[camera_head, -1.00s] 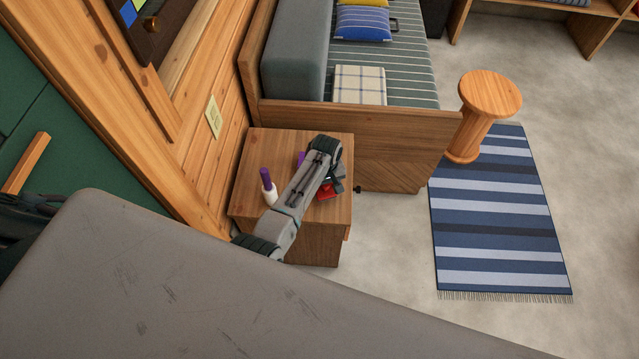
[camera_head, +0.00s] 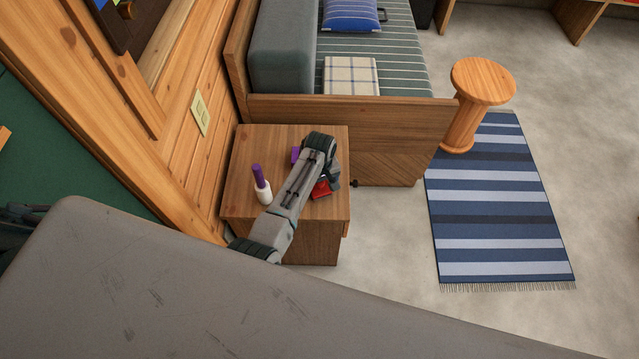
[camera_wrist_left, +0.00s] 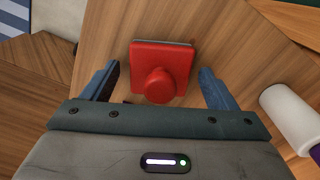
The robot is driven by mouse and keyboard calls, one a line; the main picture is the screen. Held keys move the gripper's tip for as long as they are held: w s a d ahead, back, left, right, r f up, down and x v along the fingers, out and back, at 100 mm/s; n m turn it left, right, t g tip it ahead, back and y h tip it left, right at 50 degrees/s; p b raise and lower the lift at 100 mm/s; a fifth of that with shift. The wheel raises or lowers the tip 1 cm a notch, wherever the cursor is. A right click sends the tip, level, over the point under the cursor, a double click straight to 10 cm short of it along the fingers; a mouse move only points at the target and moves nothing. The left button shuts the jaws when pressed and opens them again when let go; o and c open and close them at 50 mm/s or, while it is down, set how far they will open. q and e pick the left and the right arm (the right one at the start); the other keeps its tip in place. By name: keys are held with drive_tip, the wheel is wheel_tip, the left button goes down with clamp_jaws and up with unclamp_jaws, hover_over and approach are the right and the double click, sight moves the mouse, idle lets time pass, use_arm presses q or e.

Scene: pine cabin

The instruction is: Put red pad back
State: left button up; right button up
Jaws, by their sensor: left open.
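The red pad (camera_wrist_left: 160,62) is a flat red square with a round red knob, lying on the wooden side table (camera_head: 237,178). In the left wrist view it lies between the two fingers of my left gripper (camera_wrist_left: 160,88), which is open, with a finger on either side and a gap to each. In the head view my left arm covers most of the pad, and only a red part (camera_head: 321,189) shows beside the gripper. My right gripper is not in view.
A purple object (camera_head: 295,155) is partly hidden behind the arm. A wooden bench (camera_head: 350,115) adjoins the table; a round stool (camera_head: 482,82) stands on the right.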

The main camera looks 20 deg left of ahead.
use_arm(q)
wheel_tip(320, 180, up, 12)
idle(0.6)
